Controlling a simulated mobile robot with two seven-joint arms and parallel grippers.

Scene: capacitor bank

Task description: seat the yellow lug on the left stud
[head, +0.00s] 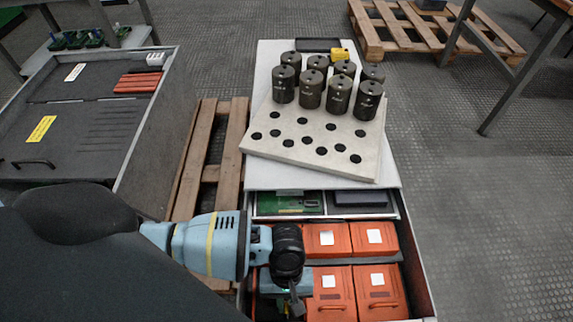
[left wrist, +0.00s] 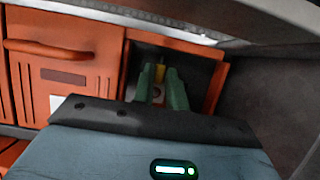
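My left gripper (head: 296,303) points down at the left front of the drawer of orange boxes in the head view. In the left wrist view its two green fingers (left wrist: 161,86) reach into an open orange-walled compartment. A small yellow piece (left wrist: 160,73), which may be the yellow lug, shows between the fingertips. The gap between the fingers is narrow, but I cannot tell whether they press on it. A small pale and brownish detail below the yellow piece is too blurred to name. I cannot make out the left stud. My right gripper is out of view.
Closed orange boxes (head: 380,287) fill the drawer beside the gripper. The compartment's orange right wall (left wrist: 217,88) stands close to the fingers. Behind are a pale board with holes (head: 278,143), dark cylinders (head: 311,88) and a yellow object (head: 340,54). A grey cabinet (head: 142,130) stands left.

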